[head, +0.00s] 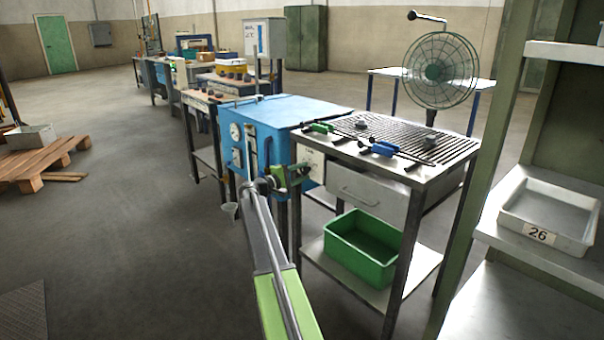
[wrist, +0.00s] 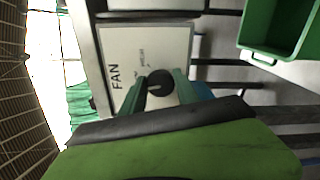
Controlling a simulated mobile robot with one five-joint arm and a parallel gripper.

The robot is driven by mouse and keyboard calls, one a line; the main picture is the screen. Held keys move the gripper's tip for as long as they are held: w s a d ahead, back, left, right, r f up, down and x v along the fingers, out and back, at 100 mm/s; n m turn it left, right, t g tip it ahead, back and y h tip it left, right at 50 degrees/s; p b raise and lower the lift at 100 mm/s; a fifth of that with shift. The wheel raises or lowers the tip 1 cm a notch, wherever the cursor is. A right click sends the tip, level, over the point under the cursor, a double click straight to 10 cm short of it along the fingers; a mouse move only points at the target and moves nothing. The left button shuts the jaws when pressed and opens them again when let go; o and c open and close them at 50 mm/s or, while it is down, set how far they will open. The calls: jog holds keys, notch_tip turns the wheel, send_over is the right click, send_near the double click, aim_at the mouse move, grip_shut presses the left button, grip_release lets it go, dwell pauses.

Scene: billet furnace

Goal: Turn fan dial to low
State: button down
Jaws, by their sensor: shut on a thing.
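The fan dial (wrist: 160,86) is a round black knob with a pale pointer mark on the white fan panel (wrist: 118,45), which shows sideways in the wrist view. The word FAN is legible; the smaller setting labels are too small to read. My gripper (wrist: 160,92) has its two green fingers on either side of the dial, shut on it. In the head view, the panel (head: 311,158) is on the left front of the metal worktable, and my gripper (head: 293,174) is against it, hiding the dial. The green caged fan (head: 441,70) stands behind the worktable.
The grated worktable (head: 447,149) holds blue- and green-handled tools. A green bin (head: 362,246) sits on its lower shelf. The blue furnace (head: 290,110) is just left of the panel. A shelf with a grey tray (head: 548,215) stands at right.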

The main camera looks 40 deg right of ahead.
jog(key=shift+m, duration=1.2)
jog(key=c, duration=0.9)
grip_release()
jog(key=w+a, duration=0.1)
jog(key=a, duration=1.6)
jog(key=shift+a, duration=0.25)
jog(key=shift+w, duration=0.1)
